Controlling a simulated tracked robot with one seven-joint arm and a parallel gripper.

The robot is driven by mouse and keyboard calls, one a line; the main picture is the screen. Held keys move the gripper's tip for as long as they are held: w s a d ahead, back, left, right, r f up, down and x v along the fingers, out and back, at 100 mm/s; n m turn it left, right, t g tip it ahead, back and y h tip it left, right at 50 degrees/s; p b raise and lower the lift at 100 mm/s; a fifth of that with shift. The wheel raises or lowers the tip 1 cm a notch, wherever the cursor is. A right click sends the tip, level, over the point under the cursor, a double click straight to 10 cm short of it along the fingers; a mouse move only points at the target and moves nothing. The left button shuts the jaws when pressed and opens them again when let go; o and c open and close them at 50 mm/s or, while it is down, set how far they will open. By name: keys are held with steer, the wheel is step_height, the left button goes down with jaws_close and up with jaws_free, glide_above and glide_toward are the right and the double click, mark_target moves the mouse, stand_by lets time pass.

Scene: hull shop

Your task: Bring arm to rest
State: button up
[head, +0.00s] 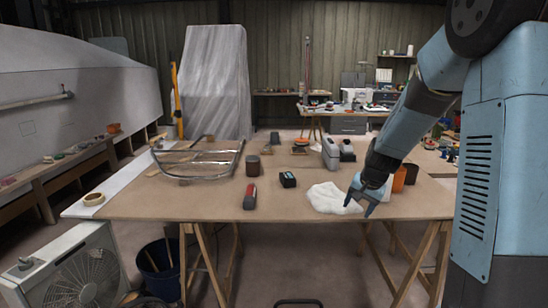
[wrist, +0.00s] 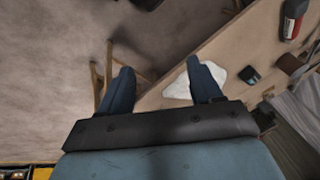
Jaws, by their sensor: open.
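My gripper (head: 359,206) is at the end of my blue arm, which comes in from the right in the head view. It is open and points down near the front edge of the wooden table (head: 150,205), just in front of a white cloth (head: 327,198). In the wrist view my gripper (wrist: 160,85) shows two blue fingers spread apart with nothing between them. The white cloth (wrist: 178,88) lies on the table beyond the fingers there. I cannot tell the exact height of the fingers over the table edge.
On the table are a red and grey tool (head: 250,198), a small black box (head: 288,180), a brown cup (head: 253,166), a metal frame (head: 200,160) and an orange cup (head: 399,180). A fan (head: 80,270) and a dark bucket (head: 160,268) stand on the floor at left.

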steer(key=s+a+r+n, duration=0.1)
steer(key=s+r+n, duration=0.1)
steer(key=s+r, duration=0.4)
steer(key=s+a+r+n+t, duration=0.1)
steer(key=s+r, duration=0.5)
steer(key=s, duration=0.8)
steer(key=s+r+n+h, duration=0.1)
steer(key=s+r+n, duration=0.2)
steer(key=s, duration=0.8)
step_height(320, 180, up, 3)
steer(key=shift+a+f+t, duration=0.1)
steer(key=shift+a+t, duration=0.2)
steer(key=shift+a, duration=0.1)
steer(key=shift+s, duration=0.1)
